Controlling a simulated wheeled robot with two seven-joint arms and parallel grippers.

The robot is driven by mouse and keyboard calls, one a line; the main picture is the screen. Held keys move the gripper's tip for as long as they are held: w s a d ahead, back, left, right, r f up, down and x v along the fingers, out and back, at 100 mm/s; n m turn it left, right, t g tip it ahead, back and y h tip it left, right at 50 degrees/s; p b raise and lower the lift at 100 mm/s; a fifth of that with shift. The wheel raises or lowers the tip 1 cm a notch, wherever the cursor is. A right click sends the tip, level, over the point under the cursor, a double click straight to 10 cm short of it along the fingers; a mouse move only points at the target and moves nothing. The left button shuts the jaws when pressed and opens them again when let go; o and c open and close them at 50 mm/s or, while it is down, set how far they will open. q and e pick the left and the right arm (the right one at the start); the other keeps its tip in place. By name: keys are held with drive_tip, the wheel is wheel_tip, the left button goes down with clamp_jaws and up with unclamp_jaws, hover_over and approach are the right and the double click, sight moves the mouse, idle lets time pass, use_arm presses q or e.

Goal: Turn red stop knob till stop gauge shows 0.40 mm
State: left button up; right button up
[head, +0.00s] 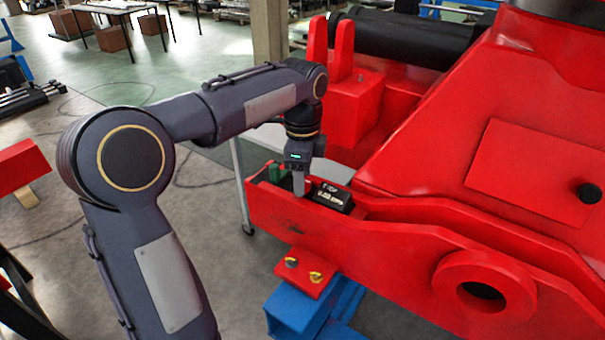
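My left gripper (299,184) points down at the near end of the big red crane part (400,250), just inside its raised edge. Its fingers show as one narrow grey shape, so I cannot tell whether they are open or shut. A small black box with a pale marking (332,196) sits just right of the fingers; it may be the stop gauge, but no reading is legible. A small green piece (275,172) is just left of the fingers. I cannot make out the red stop knob; the gripper or the red edge may hide it. My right gripper is not in view.
Two red upright lugs (330,48) rise behind my wrist. A thin grey stand leg (241,185) is at the left. Open floor lies further left.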

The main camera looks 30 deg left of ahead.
use_arm(q)
drive_tip(key=c, duration=0.7)
drive_tip(key=shift+n, duration=0.3)
drive_tip(key=n+p, duration=0.2)
drive_tip(key=shift+r+n, duration=0.15)
drive_tip(key=shift+n, duration=0.15)
drive_tip(key=n+p, duration=0.1)
drive_tip(key=n, duration=0.3)
drive_tip(key=shift+n+p, duration=0.3)
drive_tip(key=shift+p, duration=0.1)
drive_tip(key=n+p, duration=0.1)
drive_tip(key=n, duration=0.3)
drive_tip(key=shift+n+p, duration=0.6)
drive_tip(key=shift+n, duration=1.4)
